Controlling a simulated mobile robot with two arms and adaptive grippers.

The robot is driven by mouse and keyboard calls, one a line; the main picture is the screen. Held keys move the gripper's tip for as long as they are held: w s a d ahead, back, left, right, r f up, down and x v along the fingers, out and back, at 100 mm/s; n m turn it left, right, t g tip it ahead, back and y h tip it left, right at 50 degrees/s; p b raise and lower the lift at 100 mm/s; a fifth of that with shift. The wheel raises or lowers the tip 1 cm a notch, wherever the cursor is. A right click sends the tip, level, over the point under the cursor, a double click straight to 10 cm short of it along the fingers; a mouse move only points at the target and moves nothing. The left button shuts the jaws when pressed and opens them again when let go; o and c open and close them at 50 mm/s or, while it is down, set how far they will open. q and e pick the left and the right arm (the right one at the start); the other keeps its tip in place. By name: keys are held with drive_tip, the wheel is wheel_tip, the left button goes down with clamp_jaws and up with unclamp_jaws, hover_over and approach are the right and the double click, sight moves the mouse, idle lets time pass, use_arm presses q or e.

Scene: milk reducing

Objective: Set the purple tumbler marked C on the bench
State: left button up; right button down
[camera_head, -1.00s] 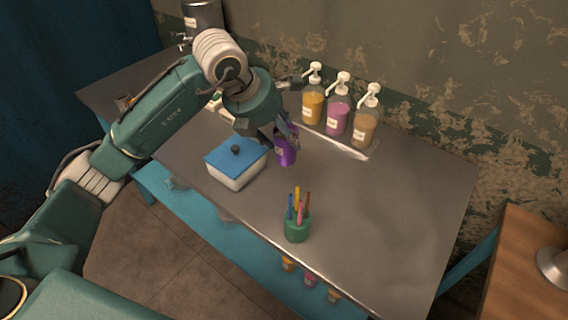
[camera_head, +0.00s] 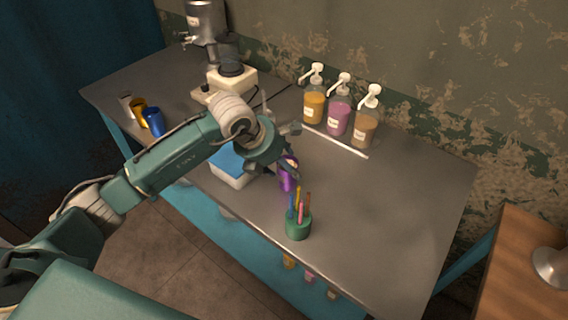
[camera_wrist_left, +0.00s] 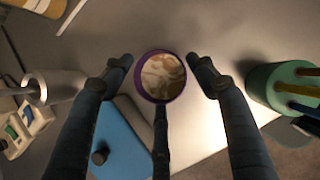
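The purple tumbler (camera_head: 287,181) is near the middle of the bench (camera_head: 370,215), between the blue-lidded box and the green pen cup. My left gripper (camera_head: 289,163) is around its upper part. In the left wrist view the tumbler (camera_wrist_left: 160,77) shows from above, with a purple rim and pale brown and white contents. My right gripper is not in view.
The green pen cup (camera_head: 298,228) stands close by. The blue-lidded box (camera_head: 232,172) is partly behind my arm. Several pump bottles (camera_head: 338,115) stand along the back. A blue cup (camera_head: 154,121) and a yellow cup (camera_head: 139,112) are at the left. The bench's right part is clear.

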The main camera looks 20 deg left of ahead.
use_arm(q)
drive_tip(key=shift+o, duration=0.2)
drive_tip(key=shift+r, duration=0.1)
drive_tip(key=shift+s+a+r, duration=0.1)
drive_tip(key=shift+a+r, duration=0.05)
drive_tip(key=shift+r, duration=0.05)
drive_tip(key=b+v, duration=0.2)
drive_tip(key=v, duration=0.9)
drive_tip(key=shift+s+r, duration=0.15)
drive_tip(key=shift+r, duration=0.05)
